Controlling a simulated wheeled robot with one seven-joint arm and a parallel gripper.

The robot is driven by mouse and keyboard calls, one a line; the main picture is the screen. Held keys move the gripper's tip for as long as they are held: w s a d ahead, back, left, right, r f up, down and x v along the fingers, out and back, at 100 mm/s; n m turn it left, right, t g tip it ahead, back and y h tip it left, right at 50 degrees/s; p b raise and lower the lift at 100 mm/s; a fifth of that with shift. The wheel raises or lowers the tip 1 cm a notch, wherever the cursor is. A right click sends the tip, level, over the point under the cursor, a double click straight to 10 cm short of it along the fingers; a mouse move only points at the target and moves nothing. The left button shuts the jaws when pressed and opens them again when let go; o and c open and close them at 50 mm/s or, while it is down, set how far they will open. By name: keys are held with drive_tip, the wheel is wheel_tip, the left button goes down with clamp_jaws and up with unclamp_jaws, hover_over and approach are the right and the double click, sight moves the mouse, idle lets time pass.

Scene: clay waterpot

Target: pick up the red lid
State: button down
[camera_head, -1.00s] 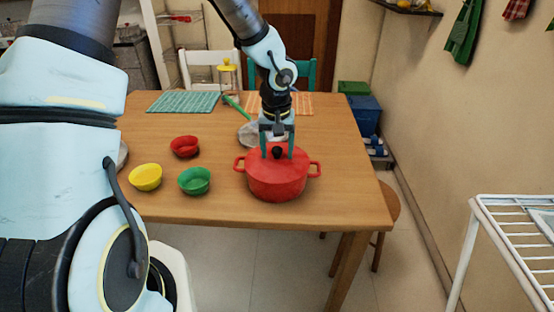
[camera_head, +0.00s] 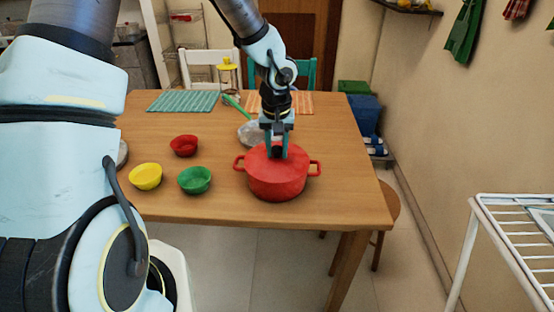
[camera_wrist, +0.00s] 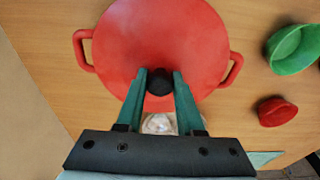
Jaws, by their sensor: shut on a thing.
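The red lid (camera_head: 264,163) sits on the red pot (camera_head: 277,187), which stands near the front edge of the wooden table. In the wrist view the lid (camera_wrist: 190,40) fills the upper middle, with its round black knob (camera_wrist: 160,82) at the centre. My gripper (camera_head: 277,152) is over the pot, pointing down. Its two green fingers (camera_wrist: 160,85) are shut on the knob, one on each side. The lid looks level and I see no gap between it and the pot. The fingers partly hide the knob in the head view.
A red bowl (camera_head: 184,145), a yellow bowl (camera_head: 146,177) and a green bowl (camera_head: 195,180) stand left of the pot. A grey round thing (camera_head: 250,133) lies behind it. Placemats (camera_head: 184,101) lie at the back. A white rack (camera_head: 520,212) stands at the right.

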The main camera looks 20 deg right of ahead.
sight(277, 147)
drive_tip(key=shift+r, duration=0.1)
wheel_tip(277, 147, up, 9)
drive_tip(key=shift+r, duration=0.1)
drive_tip(key=shift+r+n, duration=0.15)
drive_tip(key=shift+n, duration=0.15)
drive_tip(key=n, duration=0.1)
drive_tip(key=n+p, duration=0.1)
drive_tip(key=shift+s+d+f+n, duration=0.1)
drive_tip(key=shift+d+f+n, duration=0.1)
drive_tip(key=shift+n, duration=0.2)
drive_tip(key=n+p, duration=0.1)
drive_tip(key=n, duration=0.1)
drive_tip(key=f+n, duration=0.1)
drive_tip(key=shift+n+y+p, duration=0.35)
drive_tip(key=shift+n+y, duration=0.05)
drive_tip(key=n, duration=0.2)
drive_tip(key=f+n+p, duration=0.1)
drive_tip(key=n, duration=0.1)
drive_tip(key=shift+a+f+n+y, duration=0.2)
drive_tip(key=shift+n+y, duration=0.1)
drive_tip(key=shift+n, duration=0.1)
drive_tip(key=shift+f+b, duration=1.5)
drive_tip(key=shift+f, duration=1)
drive_tip(key=shift+f+b, duration=0.6)
drive_tip(key=shift+f, duration=0.05)
drive_tip(key=shift+f+b, duration=0.15)
drive_tip(key=shift+b, duration=0.5)
